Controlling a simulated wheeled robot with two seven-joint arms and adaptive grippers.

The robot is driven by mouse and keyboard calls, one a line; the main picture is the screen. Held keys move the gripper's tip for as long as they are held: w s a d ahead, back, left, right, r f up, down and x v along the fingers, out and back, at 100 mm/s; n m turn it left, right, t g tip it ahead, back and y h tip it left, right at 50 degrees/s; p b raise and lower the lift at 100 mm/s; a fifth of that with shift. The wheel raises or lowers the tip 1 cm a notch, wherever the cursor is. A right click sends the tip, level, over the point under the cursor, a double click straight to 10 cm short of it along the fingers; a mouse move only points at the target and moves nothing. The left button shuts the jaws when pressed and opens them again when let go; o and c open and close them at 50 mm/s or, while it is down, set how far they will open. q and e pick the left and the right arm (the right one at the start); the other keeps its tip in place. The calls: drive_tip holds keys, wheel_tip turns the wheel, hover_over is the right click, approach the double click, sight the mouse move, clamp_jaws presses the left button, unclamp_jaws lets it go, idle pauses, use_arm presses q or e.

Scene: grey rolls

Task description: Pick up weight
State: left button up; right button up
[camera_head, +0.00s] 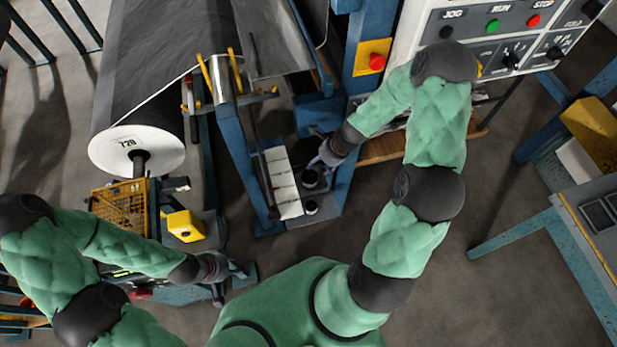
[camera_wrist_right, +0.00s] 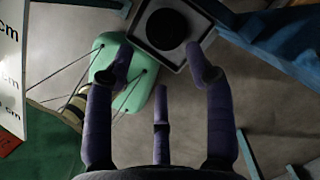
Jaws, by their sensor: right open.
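Two small dark round pieces, which look like weights, sit by the white scale board in the head view: an upper weight (camera_head: 309,178) and a lower one (camera_head: 311,207). My right gripper (camera_head: 328,156) is just above and to the right of the upper one. In the right wrist view my right gripper (camera_wrist_right: 163,75) is open and empty, fingers spread. A dark disc (camera_wrist_right: 167,29) on a pale square plate shows beyond its fingertips; I cannot tell which piece it is. My left gripper (camera_head: 228,270) is low on the left, away from the weights, its opening unclear.
The white scale board (camera_head: 282,182) stands close left of the right gripper. A large grey roll (camera_head: 150,85) fills the upper left. A control panel (camera_head: 500,35) is at the upper right. A yellow box (camera_head: 186,226) is near the left arm.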

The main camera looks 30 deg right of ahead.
sight(311, 171)
drive_tip(key=b+x, duration=0.1)
drive_tip(key=x, duration=0.2)
drive_tip(key=shift+w+d, duration=0.1)
drive_tip(key=b+x, duration=0.2)
drive_tip(key=x, duration=0.3)
drive_tip(key=shift+w+r+b, duration=0.1)
drive_tip(key=shift+b, duration=0.2)
drive_tip(key=shift+r, duration=0.1)
clamp_jaws()
drive_tip(key=shift+w+d, duration=0.1)
